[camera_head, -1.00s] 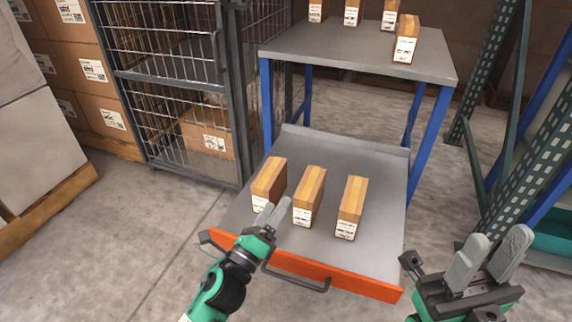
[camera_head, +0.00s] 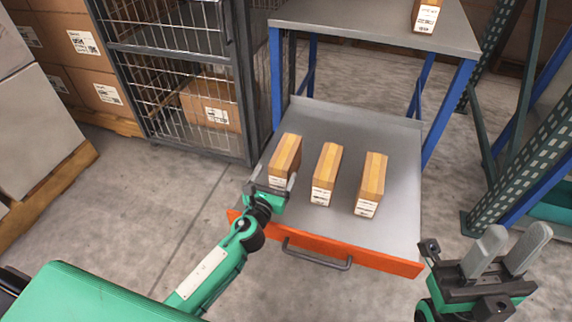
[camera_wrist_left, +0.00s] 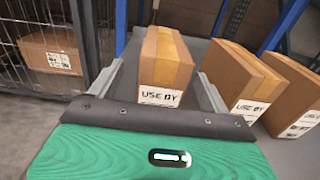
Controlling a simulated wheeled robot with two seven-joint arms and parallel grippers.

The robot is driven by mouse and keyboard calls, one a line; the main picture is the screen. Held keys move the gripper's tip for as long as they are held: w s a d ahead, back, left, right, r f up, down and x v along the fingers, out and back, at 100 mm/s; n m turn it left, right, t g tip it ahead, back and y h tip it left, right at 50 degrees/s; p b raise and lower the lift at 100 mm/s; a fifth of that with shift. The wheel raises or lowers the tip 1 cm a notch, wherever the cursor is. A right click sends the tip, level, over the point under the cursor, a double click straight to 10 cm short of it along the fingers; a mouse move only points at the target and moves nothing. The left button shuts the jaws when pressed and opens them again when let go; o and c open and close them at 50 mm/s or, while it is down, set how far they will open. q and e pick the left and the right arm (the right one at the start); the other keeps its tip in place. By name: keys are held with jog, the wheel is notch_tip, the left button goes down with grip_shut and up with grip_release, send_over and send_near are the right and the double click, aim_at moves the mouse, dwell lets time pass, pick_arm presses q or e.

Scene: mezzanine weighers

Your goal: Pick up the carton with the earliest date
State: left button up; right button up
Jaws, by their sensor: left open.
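Three small brown cartons with white labels stand in a row on the grey drawer tray (camera_head: 330,228): a left carton (camera_head: 286,157), a middle carton (camera_head: 326,170) and a right carton (camera_head: 371,182). My left gripper (camera_head: 275,182) is open at the near end of the left carton. In the left wrist view, its fingers (camera_wrist_left: 158,85) lie on both sides of that carton (camera_wrist_left: 165,62), whose label reads "USE BY"; the date is not readable. Another carton (camera_head: 426,14) stands on the upper shelf. My right gripper (camera_head: 506,250) is open and empty at the lower right.
The tray has an orange front (camera_head: 390,262) with a dark handle (camera_head: 317,262). The grey upper shelf (camera_head: 370,22) has blue legs. A wire cage (camera_head: 180,105) stands at the left, green rack uprights (camera_head: 520,165) at the right. Bare tray lies around the cartons.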

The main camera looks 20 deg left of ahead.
aim_at(283, 163)
pick_arm(q)
jog(key=w, duration=0.1)
jog(key=w+b, duration=0.1)
jog(key=w, duration=0.3)
jog(key=shift+d+f, duration=0.25)
jog(key=shift+d, duration=0.05)
jog(key=shift+w+b, duration=0.3)
jog(key=shift+w, duration=0.2)
jog(key=shift+c, duration=0.4)
jog(key=c, duration=1.1)
jog(key=shift+r, duration=0.1)
jog(key=shift+c, duration=1)
